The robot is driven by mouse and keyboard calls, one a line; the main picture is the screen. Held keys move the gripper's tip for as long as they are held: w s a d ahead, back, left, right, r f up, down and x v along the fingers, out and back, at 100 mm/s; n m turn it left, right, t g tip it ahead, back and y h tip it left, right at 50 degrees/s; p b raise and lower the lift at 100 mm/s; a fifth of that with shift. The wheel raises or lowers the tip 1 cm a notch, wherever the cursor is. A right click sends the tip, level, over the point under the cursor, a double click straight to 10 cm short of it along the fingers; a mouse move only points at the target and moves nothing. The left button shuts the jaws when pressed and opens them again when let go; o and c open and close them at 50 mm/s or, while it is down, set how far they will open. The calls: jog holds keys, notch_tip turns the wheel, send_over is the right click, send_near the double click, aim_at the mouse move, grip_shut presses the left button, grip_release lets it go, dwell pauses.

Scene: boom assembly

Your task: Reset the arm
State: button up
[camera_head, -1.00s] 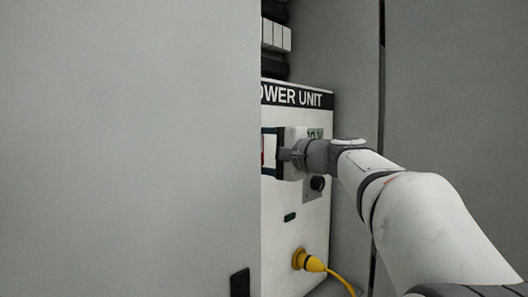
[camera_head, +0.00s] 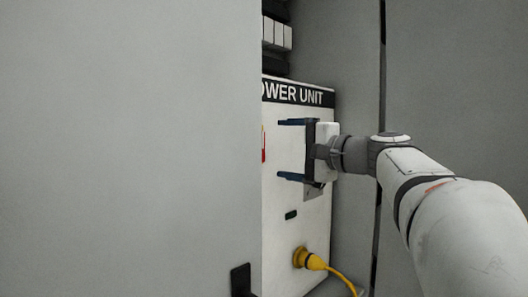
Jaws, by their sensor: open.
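My gripper (camera_head: 291,149) is open and empty in the head view, in front of the white power unit (camera_head: 283,234). Its two dark blue fingers are spread apart, one above the other, and point left. My arm reaches in from the right edge. A red piece (camera_head: 264,143) on the unit's front shows at the edge of the grey panel, left of the fingertips and apart from them. The gripper body hides part of the unit's face.
A large grey panel (camera_head: 130,150) fills the left and covers part of the unit. A yellow plug with a cable (camera_head: 315,263) sits low on the unit. A dark handle (camera_head: 240,280) is on the panel's lower edge. Grey walls (camera_head: 455,80) stand at the right.

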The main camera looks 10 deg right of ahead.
jog(key=shift+s+d, duration=0.2)
jog(key=shift+s, duration=0.1)
